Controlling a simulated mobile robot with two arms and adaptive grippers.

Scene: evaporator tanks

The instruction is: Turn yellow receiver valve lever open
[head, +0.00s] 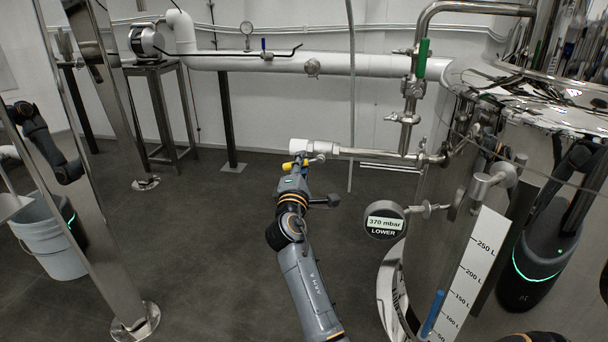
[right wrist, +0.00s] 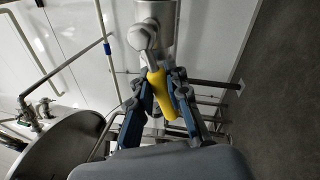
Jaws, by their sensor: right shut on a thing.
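The yellow valve lever (head: 288,166) shows small in the head view, just below the white pipe end (head: 299,146) of a steel pipe. My right gripper (head: 297,170) is at the lever, with its arm coming up from the bottom middle. In the right wrist view the yellow lever (right wrist: 157,88) slants down from the metal valve body (right wrist: 143,36). My right gripper's blue and dark fingers (right wrist: 166,92) are on either side of it, shut on it. My left gripper is not in view.
The steel tank (head: 430,210) stands at the right with a litre scale (head: 473,268) and a round gauge reading 370 mbar (head: 384,220). A green-handled valve (head: 422,60) is above. A white bucket (head: 50,245) is at the left. Floor around my arm is clear.

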